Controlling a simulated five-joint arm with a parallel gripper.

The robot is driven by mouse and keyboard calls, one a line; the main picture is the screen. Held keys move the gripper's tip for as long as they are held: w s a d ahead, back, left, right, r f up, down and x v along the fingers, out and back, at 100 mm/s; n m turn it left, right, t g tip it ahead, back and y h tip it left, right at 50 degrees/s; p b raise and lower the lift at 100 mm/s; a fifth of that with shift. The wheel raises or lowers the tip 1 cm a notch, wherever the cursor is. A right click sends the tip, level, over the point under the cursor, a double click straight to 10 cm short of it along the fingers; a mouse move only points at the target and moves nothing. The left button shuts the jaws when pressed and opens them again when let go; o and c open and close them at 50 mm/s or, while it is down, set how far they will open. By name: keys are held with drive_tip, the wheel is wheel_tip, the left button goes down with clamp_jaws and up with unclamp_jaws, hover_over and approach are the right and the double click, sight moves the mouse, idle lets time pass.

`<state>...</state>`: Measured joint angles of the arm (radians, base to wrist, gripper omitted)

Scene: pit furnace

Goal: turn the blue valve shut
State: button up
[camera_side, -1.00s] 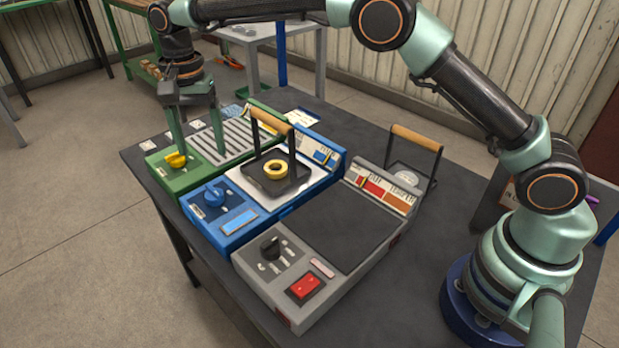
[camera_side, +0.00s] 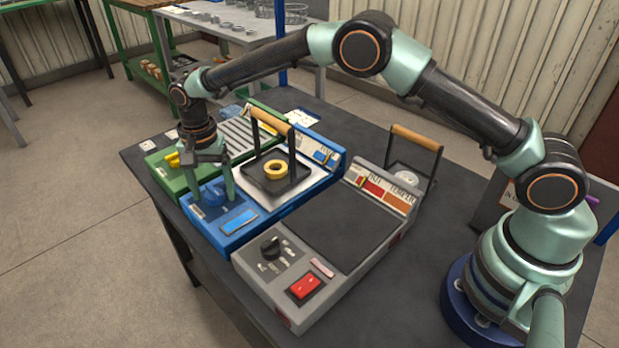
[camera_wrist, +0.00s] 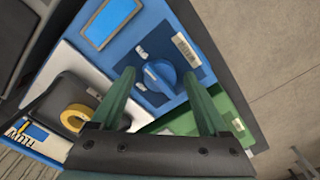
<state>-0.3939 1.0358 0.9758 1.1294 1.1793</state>
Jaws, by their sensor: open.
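The blue valve (camera_wrist: 160,76) is a round knob with a raised bar on the front panel of the blue unit (camera_side: 238,240). In the side view the valve (camera_side: 211,197) is partly hidden behind my gripper. My gripper (camera_side: 214,192) points down over it, one finger on each side. In the wrist view my gripper (camera_wrist: 163,88) is open, its green fingers apart with the knob between and beyond their tips. I cannot tell whether a finger touches the knob.
The green unit with a yellow knob (camera_side: 172,159) stands close on the left. A handled tray (camera_side: 283,185) with a yellow ring (camera_side: 276,169) sits on the blue unit. The grey unit (camera_side: 275,285) with a black knob and red switch is on the right.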

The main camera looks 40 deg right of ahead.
clamp_jaws()
drive_tip(key=n, duration=0.4)
drive_tip(key=shift+r+n, duration=0.1)
drive_tip(key=shift+n, duration=0.3)
drive_tip(key=n, duration=0.9)
drive_tip(key=shift+n, duration=2.1)
